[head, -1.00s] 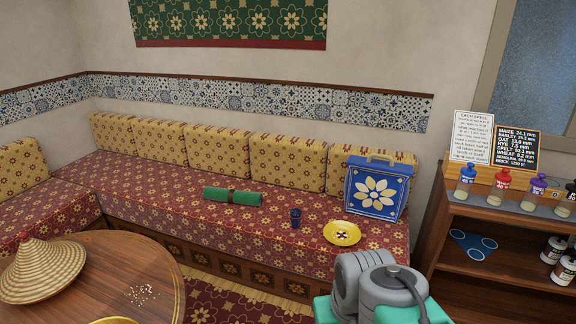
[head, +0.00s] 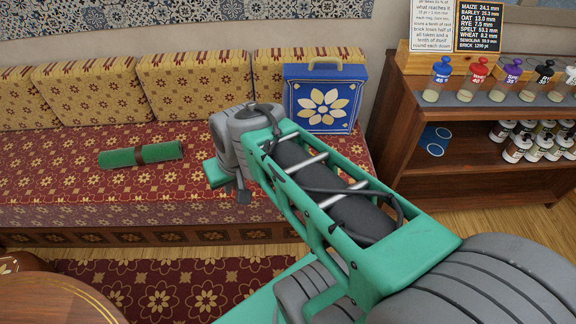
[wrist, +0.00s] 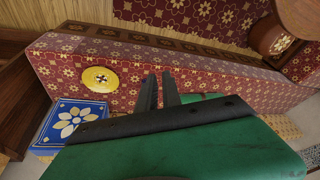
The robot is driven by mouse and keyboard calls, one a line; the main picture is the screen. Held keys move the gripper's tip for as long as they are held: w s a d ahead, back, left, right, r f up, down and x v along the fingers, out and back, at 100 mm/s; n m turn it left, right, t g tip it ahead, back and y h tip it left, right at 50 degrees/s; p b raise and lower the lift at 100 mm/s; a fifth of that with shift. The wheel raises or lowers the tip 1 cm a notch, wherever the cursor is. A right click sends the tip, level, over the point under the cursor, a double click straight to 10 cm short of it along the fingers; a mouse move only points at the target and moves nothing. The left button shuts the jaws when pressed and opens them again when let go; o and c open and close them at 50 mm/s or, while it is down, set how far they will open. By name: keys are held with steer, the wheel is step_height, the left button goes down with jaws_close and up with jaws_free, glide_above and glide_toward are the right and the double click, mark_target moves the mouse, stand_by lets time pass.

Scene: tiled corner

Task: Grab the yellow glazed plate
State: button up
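The yellow glazed plate (wrist: 100,79) lies on the red patterned bench seat in the wrist view, left of my fingers, with a small dark and pale pattern or pieces at its middle. In the head view my arm hides it. My gripper (wrist: 160,76) has two dark fingers with a narrow gap between them; nothing shows between them. It is apart from the plate, over the bench. In the head view the fingers are hidden behind my arm.
A blue box with a flower (head: 323,100) stands upright on the bench, close to the plate. A green roll (head: 140,155) lies farther left on the seat. A wooden shelf with jars (head: 470,130) stands at the right, a round table (head: 50,300) at lower left.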

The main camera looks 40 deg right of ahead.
steer(key=w+d+f+m+t+b, duration=0.1)
steer(key=w+d+f+m+b, duration=0.2)
steer(key=d+f+b, duration=0.45)
steer(key=w+d+f+m+t+b, duration=0.25)
steer(key=f+b, duration=0.25)
steer(key=f, duration=0.5)
steer(key=w+d+f+m+t+b, duration=0.1)
steer(key=w+d+f+m+b, duration=0.25)
steer(key=d+f+b, duration=0.4)
steer(key=s+d+f+m+t+h+b, duration=0.35)
steer(key=d+f+m+b, duration=0.6)
steer(key=d+f, duration=0.5)
steer(key=shift+m, duration=0.45)
steer(key=w+d+b, duration=0.1)
steer(key=w, duration=0.1)
steer(key=w+d+f+b, duration=0.1)
steer(key=w, duration=0.1)
steer(key=w+d+f+b, duration=0.1)
steer(key=w, duration=0.1)
steer(key=shift+d, duration=0.4)
steer(key=shift+r, duration=0.15)
steer(key=shift+c, duration=0.2)
jaws_close()
